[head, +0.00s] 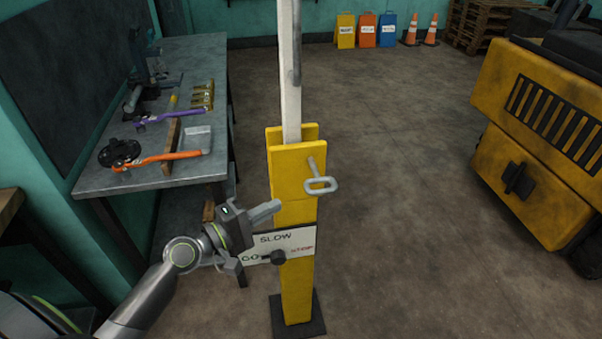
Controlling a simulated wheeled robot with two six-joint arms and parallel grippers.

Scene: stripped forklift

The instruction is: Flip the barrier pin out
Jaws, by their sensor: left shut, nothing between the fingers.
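The barrier pin (320,181) is a grey metal pin with a loop handle. It sticks out of the right part of the front face of the yellow barrier post (297,215), near the top. The loop hangs out to the right of the post. My left gripper (270,208) comes in from the lower left and is shut and empty. Its tip is to the left of the pin and lower in the picture, apart from it, overlapping the post's left edge. Whether it touches the post I cannot tell. My right gripper is not in view.
A white barrier arm (291,75) stands upright in the post. A sign plate (299,240) reading SLOW, GO and STOP, with a black knob (278,257), sits below the pin. A workbench (205,60) with tools is left; a yellow forklift (530,130) is right. Floor between is clear.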

